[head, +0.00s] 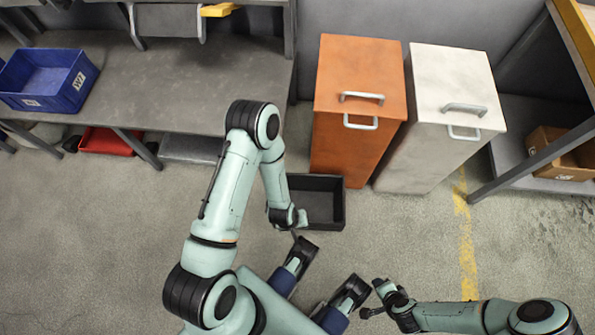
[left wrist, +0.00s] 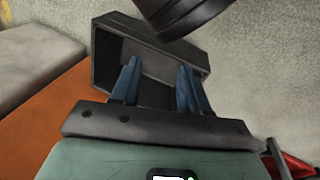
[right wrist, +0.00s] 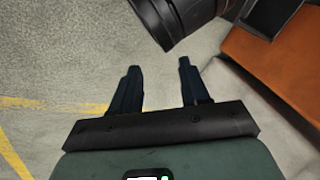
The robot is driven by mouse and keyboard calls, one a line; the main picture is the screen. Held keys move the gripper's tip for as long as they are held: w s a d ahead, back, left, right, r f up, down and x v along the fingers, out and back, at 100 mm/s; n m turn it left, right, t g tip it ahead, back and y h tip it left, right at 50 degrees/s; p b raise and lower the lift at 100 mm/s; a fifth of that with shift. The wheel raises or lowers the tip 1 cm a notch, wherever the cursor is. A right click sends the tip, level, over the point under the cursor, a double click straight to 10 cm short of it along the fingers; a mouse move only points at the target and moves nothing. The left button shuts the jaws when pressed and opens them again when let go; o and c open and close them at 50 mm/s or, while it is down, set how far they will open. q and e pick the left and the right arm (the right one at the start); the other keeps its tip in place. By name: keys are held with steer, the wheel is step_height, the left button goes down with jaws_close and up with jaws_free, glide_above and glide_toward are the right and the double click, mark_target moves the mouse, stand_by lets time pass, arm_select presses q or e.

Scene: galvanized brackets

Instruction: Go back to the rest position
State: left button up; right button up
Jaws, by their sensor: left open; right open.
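My left gripper (left wrist: 157,68) is open and empty in the left wrist view. It is above the black bin (left wrist: 102,60), whose visible inside looks empty. In the head view the left wrist hangs in front of the left part of this bin (head: 340,205), on the floor. My right gripper (right wrist: 159,67) is open and empty in the right wrist view, with bare concrete floor beyond its fingers. In the head view the right arm reaches in from the lower right, its fingers small and hard to make out. No bracket shows in any view.
An orange cabinet (head: 357,80) and a white cabinet (head: 452,85) stand behind the bin. A grey bench (head: 190,85) with a blue crate (head: 45,82) is at the left. A shelf at the right holds a brown box (head: 560,160). Floor beside the yellow line (head: 463,225) is clear.

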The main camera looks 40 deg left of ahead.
arm_select(q)
steer(key=m, duration=0.1)
steer(key=r+m, duration=0.1)
steer(key=s+r+m, duration=0.1)
steer(key=m, duration=0.1)
steer(key=shift+d+r+t+h, duration=0.1)
steer(key=shift+d+t+h, duration=0.2)
steer(key=shift+h, duration=0.1)
steer(key=s+d+r+g+p, duration=0.1)
steer(key=s+r+p, duration=0.3)
steer(key=r+p, duration=0.5)
steer(key=s+d+r+m+g+h+p, duration=0.1)
steer(key=s+d+r+g+p, duration=0.1)
steer(key=r+p, duration=0.8)
steer(key=shift+s+d+r+g, duration=0.3)
steer(key=shift+s+d, duration=0.3)
steer(key=shift+s, duration=0.45)
arm_select(e)
steer(key=s+a+r+g, duration=0.1)
steer(key=s+r, duration=0.3)
steer(key=r, duration=0.5)
steer(key=s+a+r+g+y, duration=0.1)
steer(key=s+a+r+g, duration=0.1)
steer(key=r, duration=0.8)
steer(key=shift+s+a+r+n+g, duration=0.35)
steer(key=shift+s+a, duration=0.25)
steer(key=shift+s, duration=0.5)
